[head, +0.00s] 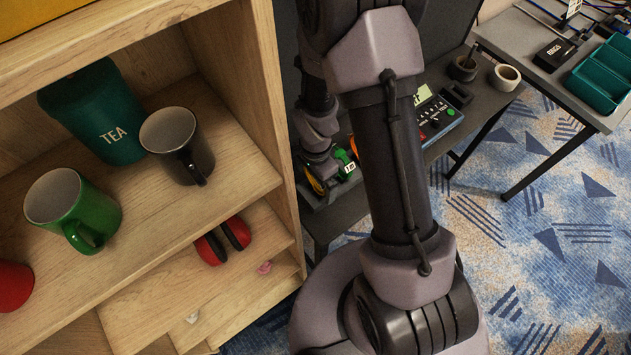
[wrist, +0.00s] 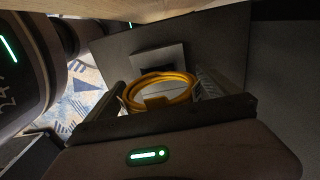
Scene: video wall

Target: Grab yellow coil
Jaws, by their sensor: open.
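The yellow coil (wrist: 155,102) is a looped yellow cable with a band at its near side. In the wrist view it lies between the two dark fingers of my gripper (wrist: 160,84), which are apart with a gap on each side of it. In the head view a small yellow part of the coil (head: 316,185) shows at the desk's left end, below my wrist. My arm hides most of that spot, and the fingertips are hard to make out there.
A green object (head: 345,163) lies close right of my wrist on the dark desk (head: 447,140). A device with a lit display (head: 437,112) and two small pots stand further right. A wooden shelf (head: 262,110) with mugs and a tea tin rises close on the left.

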